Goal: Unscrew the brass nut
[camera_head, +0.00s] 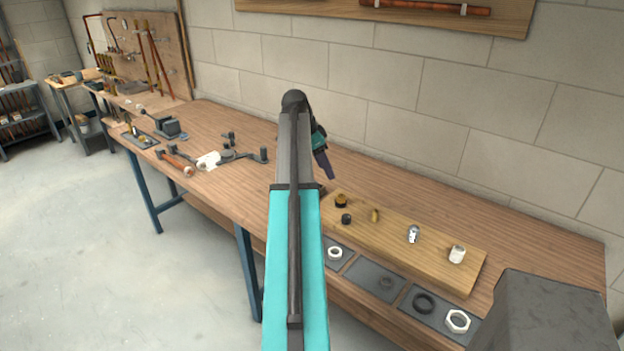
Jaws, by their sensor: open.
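A long wooden board (400,240) lies on the workbench and carries several small fittings. A brown-gold round fitting with a dark top (340,200) stands near its left end, and a small upright yellow brass-coloured piece (375,215) stands to its right. I cannot tell which of the two is the brass nut. My gripper (329,172) is open, with dark fingers pointing down, above and behind the board's left end. It looks empty and apart from the fittings. My arm hides part of the bench left of the board.
A black fitting (347,219), a chrome fitting (413,234) and a white fitting (457,254) also stand on the board. In front lie grey mats with a white ring (335,253), a black ring (424,303) and a pale hex nut (457,320). Tools lie farther left.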

